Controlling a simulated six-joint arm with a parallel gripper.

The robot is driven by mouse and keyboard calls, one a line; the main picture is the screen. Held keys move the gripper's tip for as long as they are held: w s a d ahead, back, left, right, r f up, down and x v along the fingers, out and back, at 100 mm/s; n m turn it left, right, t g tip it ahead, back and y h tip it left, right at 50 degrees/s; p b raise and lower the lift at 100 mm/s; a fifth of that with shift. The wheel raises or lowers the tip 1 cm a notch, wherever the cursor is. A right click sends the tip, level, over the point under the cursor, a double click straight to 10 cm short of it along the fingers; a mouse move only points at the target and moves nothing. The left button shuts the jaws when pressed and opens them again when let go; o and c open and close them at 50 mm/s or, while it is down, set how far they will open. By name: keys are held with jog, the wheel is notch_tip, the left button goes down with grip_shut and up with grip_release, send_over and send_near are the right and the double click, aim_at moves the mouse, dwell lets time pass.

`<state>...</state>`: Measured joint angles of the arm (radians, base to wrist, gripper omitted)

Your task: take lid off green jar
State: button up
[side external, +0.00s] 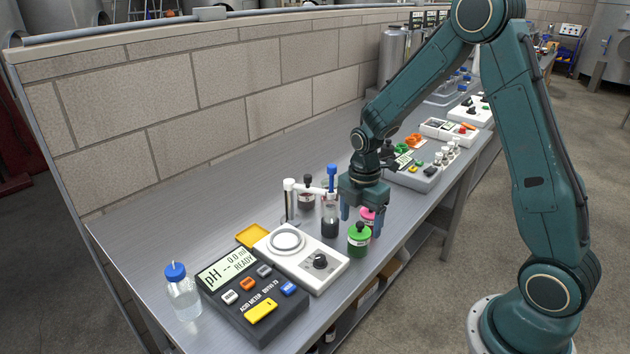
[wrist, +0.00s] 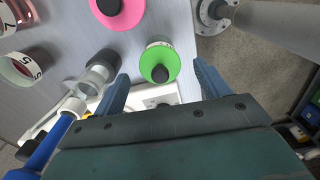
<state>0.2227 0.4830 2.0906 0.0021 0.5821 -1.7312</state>
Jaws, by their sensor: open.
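The green jar (side external: 357,244) stands upright near the front edge of the bench. Its green lid (wrist: 166,50) is on it and has a black knob on top. My gripper (side external: 361,226) is open and empty, pointing down just behind the jar in the side view. In the wrist view, my gripper's fingertips (wrist: 160,70) lie to either side of the green lid, with a gap on both sides. How high the tips are against the lid is hard to tell. A jar with a pink lid (side external: 368,213) stands close behind, partly hidden by my gripper.
A white stirrer (side external: 328,276), pH meter (side external: 254,297) and blue-capped bottle (side external: 182,293) are farther left. The bench's back left is clear.

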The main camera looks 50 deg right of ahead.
jog(key=shift+f, duration=0.6)
jog(key=c, duration=1)
